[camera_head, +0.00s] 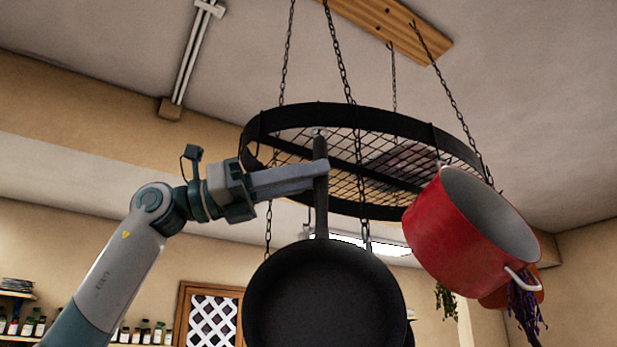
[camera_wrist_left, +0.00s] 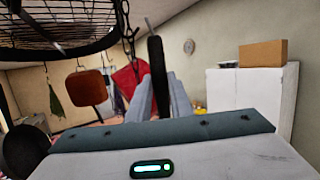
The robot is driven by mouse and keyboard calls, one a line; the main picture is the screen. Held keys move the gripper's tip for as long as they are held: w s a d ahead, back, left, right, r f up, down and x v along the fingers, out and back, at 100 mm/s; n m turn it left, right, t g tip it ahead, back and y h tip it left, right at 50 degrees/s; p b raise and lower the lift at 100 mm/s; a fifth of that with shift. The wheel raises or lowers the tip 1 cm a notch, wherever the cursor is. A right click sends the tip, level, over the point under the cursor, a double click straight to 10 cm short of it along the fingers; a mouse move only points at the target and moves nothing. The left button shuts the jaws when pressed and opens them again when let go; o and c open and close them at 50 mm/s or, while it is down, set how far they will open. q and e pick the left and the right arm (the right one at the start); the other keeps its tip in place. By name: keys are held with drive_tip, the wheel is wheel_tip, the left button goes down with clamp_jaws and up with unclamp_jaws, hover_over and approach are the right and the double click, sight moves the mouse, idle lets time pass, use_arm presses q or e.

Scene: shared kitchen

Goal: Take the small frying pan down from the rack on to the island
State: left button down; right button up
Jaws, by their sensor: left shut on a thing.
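The small frying pan (camera_head: 325,295) is black and hangs upright below the rack, handle up. Its handle top is at the near rim of the round black rack (camera_head: 285,120); I cannot tell whether it still bears on a hook. My left gripper (camera_head: 322,170) comes in from the left and is shut on the handle's upper part. In the left wrist view the dark handle (camera_wrist_left: 158,75) stands between the fingers (camera_wrist_left: 160,95). The pan's lower edge is cut off in the head view. My right gripper is not in view, nor is the island.
A red pot (camera_head: 455,235) hangs from the rack to the right of the pan, with dried purple herbs (camera_head: 525,300) near it. Chains (camera_head: 340,60) hold the rack from the ceiling. The left wrist view shows a white cabinet (camera_wrist_left: 250,90) with a box (camera_wrist_left: 263,53) on top.

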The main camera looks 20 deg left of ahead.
use_arm(q)
drive_tip(key=shift+s, duration=0.25)
drive_tip(key=s+d+b, duration=0.2)
drive_tip(key=s+b, duration=0.1)
drive_tip(key=s, duration=0.3)
idle(1.6)
drive_tip(key=shift+s+d, duration=0.1)
idle(0.5)
